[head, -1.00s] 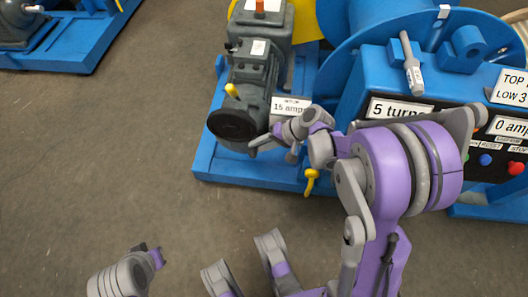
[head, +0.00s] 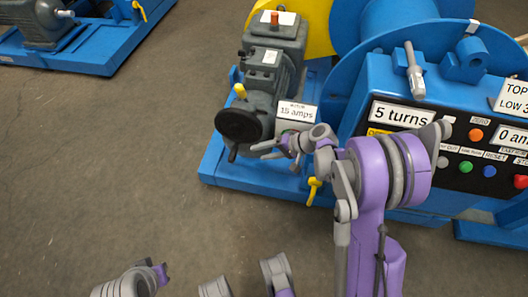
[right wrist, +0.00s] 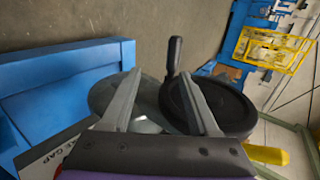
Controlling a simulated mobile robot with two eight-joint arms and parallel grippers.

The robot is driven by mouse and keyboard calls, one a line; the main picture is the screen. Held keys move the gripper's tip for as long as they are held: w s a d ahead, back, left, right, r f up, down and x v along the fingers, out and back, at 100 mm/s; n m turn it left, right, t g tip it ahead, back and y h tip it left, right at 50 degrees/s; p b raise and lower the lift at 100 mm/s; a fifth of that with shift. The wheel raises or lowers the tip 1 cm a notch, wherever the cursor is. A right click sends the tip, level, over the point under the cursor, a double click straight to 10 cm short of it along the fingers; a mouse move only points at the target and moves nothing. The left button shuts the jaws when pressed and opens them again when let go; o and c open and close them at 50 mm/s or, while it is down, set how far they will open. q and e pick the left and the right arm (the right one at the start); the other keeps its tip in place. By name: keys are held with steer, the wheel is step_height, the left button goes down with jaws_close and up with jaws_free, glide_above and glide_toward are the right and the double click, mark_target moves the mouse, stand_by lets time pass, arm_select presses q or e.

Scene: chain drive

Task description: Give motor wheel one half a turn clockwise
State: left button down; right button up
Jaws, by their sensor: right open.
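The motor wheel is a round black disc (head: 236,125) on the front of the grey motor (head: 270,75) in the head view. A short dark handle (head: 233,153) sticks out at its lower edge. In the right wrist view the wheel (right wrist: 232,108) shows large at right of centre, with its handle (right wrist: 174,55) upright at its upper left. My right gripper (head: 262,150) is open and empty, just right of the wheel's lower edge. In the wrist view its fingertips (right wrist: 158,75) are spread, with the handle close to the right one; contact is unclear.
A yellow lever (head: 240,91) stands above the wheel. A "15 amps" sign (head: 296,112) is right of it. The blue control box (head: 440,100) with buttons and a "5 turns" sign stands behind my right arm. The floor in front of the blue base is clear.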

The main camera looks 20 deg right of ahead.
arm_select(q)
steer(key=p+v, duration=0.3)
steer(key=shift+w+r, duration=0.15)
steer(key=shift+w, duration=0.1)
arm_select(e)
step_height(320, 180, up, 10)
